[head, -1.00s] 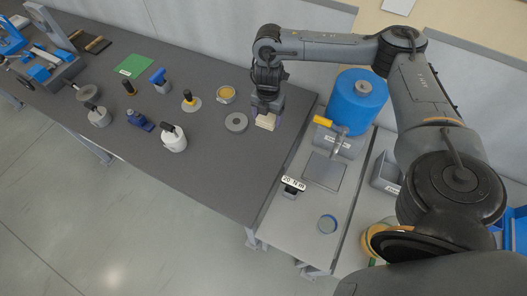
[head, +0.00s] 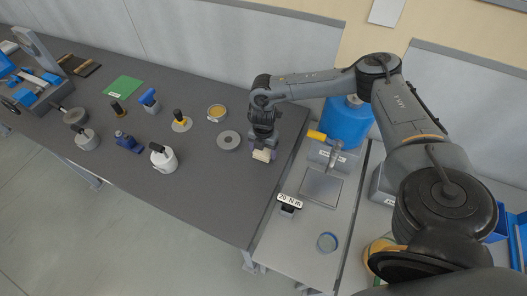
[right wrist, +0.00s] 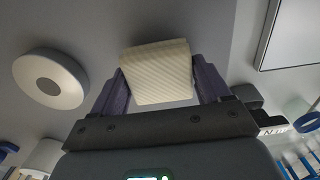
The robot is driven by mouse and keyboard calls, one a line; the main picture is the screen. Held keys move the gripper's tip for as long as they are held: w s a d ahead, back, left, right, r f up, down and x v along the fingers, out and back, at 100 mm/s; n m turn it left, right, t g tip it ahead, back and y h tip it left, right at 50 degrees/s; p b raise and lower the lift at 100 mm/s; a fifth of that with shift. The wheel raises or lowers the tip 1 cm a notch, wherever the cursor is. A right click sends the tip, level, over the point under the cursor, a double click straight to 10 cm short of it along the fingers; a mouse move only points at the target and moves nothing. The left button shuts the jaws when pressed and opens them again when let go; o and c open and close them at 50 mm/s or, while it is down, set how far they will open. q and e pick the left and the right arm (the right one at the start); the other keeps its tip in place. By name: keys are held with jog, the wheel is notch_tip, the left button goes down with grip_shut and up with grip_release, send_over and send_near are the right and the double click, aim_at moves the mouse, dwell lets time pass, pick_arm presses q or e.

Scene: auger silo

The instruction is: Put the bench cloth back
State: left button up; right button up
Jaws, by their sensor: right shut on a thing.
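My right gripper (head: 263,149) is shut on a folded cream cloth (head: 262,155), near the right end of the dark bench (head: 215,200). In the right wrist view the ribbed cloth (right wrist: 158,72) sits between the two purple fingers. I cannot tell whether the cloth touches the bench top. A grey ring (head: 229,140) lies just left of the gripper, apart from it. A flat green mat (head: 124,87) with a small label lies toward the back left of the bench. My left gripper is not in view.
Several tools and pots stand left of the ring, including a white canister (head: 163,158) and a yellow-topped dish (head: 216,112). To the right, a lower grey table holds a square plate (head: 321,187), a 20 Nm sign (head: 290,201) and a blue drum (head: 347,122). The bench front is clear.

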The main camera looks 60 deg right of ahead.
jog(key=shift+f, duration=0.55)
jog(key=shift+f, duration=0.15)
jog(key=o, duration=1)
